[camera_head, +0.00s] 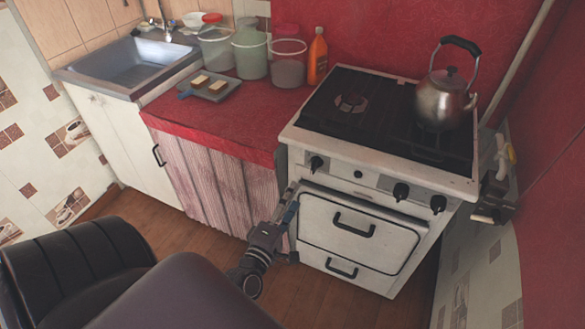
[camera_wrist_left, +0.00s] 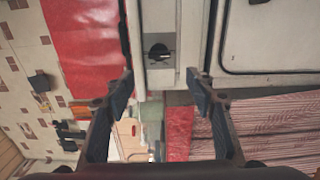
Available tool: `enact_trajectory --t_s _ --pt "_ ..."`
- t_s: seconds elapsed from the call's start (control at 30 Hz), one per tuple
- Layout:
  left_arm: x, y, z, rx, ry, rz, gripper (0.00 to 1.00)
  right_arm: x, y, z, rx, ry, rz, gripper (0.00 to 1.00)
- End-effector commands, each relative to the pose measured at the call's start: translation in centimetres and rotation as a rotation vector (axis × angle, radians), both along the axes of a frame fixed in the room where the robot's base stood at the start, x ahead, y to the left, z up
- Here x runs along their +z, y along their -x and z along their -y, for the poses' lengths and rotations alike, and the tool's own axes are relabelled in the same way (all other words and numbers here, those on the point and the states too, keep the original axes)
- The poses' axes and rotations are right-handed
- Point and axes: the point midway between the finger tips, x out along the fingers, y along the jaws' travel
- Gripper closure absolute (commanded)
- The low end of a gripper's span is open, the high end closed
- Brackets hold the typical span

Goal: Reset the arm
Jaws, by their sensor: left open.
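My left gripper (camera_head: 294,228) is in front of the white stove (camera_head: 362,228), by its left front edge, low beside the oven door. Its two dark fingers are spread apart with nothing between them. In the left wrist view the open fingers (camera_wrist_left: 160,88) stand either side of a gap, with the stove's pale front and a black knob (camera_wrist_left: 159,52) behind. I cannot tell whether a finger touches the stove. My right gripper does not show in either view.
A metal kettle (camera_head: 445,103) stands on the stove. The red counter (camera_head: 215,125) holds several tubs, an orange bottle (camera_head: 317,57) and a tray (camera_head: 211,90). A sink (camera_head: 135,65) is at the back left. A dark chair (camera_head: 80,270) stands front left. Wooden floor (camera_head: 200,240) shows between.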

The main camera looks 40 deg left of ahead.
Motion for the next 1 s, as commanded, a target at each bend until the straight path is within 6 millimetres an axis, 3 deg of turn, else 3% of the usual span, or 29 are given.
enact_trajectory --t_s 0.33,0.47,0.57,0.63,0.77,0.87,1.0 --pt "-0.2 0.0 0.0 -0.001 -0.004 -0.005 0.49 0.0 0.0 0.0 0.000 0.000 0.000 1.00" --pt "-3.1 0.2 0.9 -0.027 -0.064 -0.078 0.49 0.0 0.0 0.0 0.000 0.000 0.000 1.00" --pt "-8.4 1.0 2.4 -0.084 -0.178 -0.210 0.49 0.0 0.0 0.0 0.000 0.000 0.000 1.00" --pt "-13.2 2.3 3.9 -0.149 -0.285 -0.330 0.49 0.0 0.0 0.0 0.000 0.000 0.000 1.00" --pt "-22.2 6.0 6.6 -0.305 -0.492 -0.552 0.49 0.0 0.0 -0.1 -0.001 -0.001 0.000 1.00" --pt "-28.5 10.1 8.5 -0.451 -0.649 -0.708 0.49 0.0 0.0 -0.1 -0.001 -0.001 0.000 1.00" --pt "-36.2 17.3 10.7 -0.692 -0.860 -0.905 0.49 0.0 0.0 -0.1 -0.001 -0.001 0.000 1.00"
